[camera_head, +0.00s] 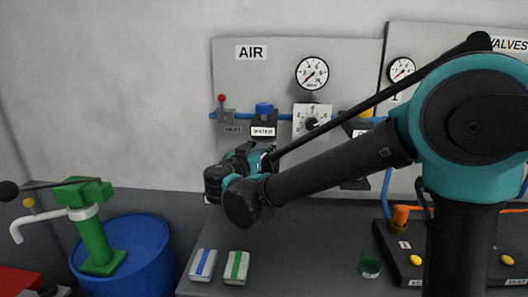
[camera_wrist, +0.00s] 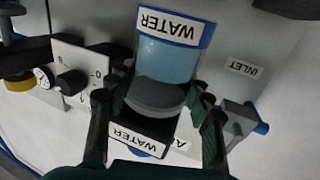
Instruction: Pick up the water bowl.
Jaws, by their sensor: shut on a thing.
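The water bowl (camera_wrist: 168,62) fills the middle of the wrist view, which shows the panel upside down. It is a clear blue cup with a white WATER label and a dark grey collar. My gripper (camera_wrist: 157,99) is shut on the bowl, with one dark finger on each side near the collar. A black bracket with its own WATER label (camera_wrist: 138,142) lies just beyond the collar. I cannot tell whether the bowl touches it. In the head view, my gripper (camera_head: 243,158) is below the bracket with the blue knob (camera_head: 264,108) and hides the bowl.
The INLET valve (camera_wrist: 240,118) is close beside my gripper. A dial box (camera_head: 312,121) and a gauge (camera_head: 312,73) are on the AIR panel. Blue and green striped blocks (camera_head: 203,264) lie on the grey bench. A blue drum (camera_head: 130,258) stands at left.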

